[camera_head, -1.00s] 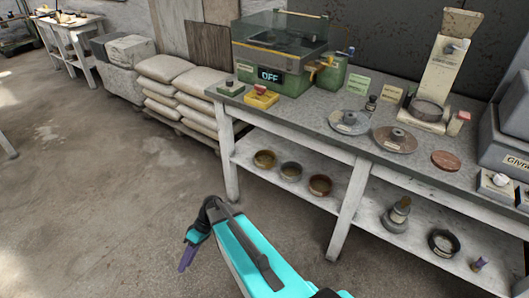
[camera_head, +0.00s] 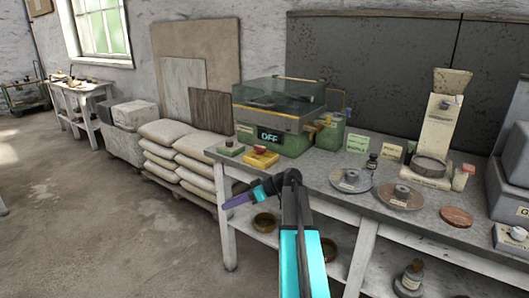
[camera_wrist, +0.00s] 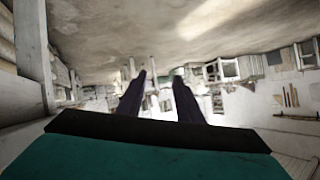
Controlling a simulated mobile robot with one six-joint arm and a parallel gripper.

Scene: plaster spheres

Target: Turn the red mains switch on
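A yellow box with a red top part (camera_head: 262,158) sits at the front left of the workbench; it looks like the red mains switch, though its label is too small to read. Behind it stands a green machine (camera_head: 290,135) with a clear cover and a display (camera_head: 269,135) that reads OFF. My gripper (camera_head: 230,203) is in front of the bench's left end, below and left of the yellow box in the picture, pointing left and touching nothing. In the wrist view my gripper (camera_wrist: 160,80) shows two dark fingers spread apart, with nothing between them.
Grinding discs (camera_head: 351,181), a hopper device (camera_head: 440,125) and a grey case (camera_head: 510,185) stand to the right. Bowls (camera_head: 265,222) sit on the lower shelf. Stacked sacks (camera_head: 183,158) flank the bench; floor on the left is clear.

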